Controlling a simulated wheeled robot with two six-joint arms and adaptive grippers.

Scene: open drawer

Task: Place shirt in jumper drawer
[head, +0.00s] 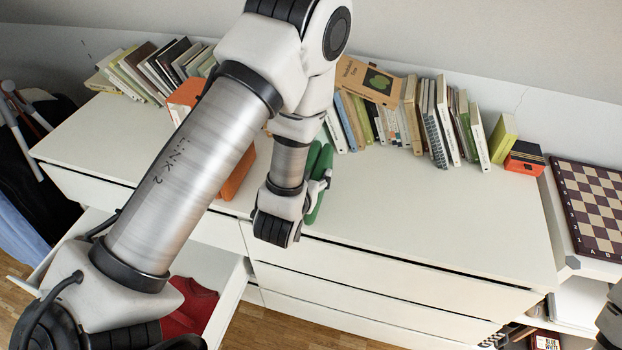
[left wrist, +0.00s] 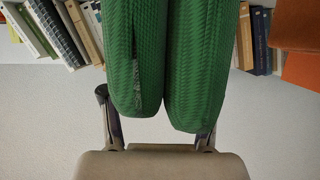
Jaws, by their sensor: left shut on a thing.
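A green folded shirt (head: 316,184) with a knitted texture is held up over the white dresser top, beside the row of books. It fills the middle of the left wrist view (left wrist: 165,60) as two thick hanging folds. My left gripper (head: 324,182) is shut on it, with fingers at either side of the cloth. An open drawer (head: 237,292) at the lower left holds a red garment (head: 190,305). My left arm hides much of this drawer.
A row of books (head: 440,120) lines the back of the dresser top (head: 430,210), with more books (head: 150,70) at the back left. An orange item (head: 238,175) sits behind my left arm. A chessboard (head: 592,205) lies at right. The dresser top's front right is clear.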

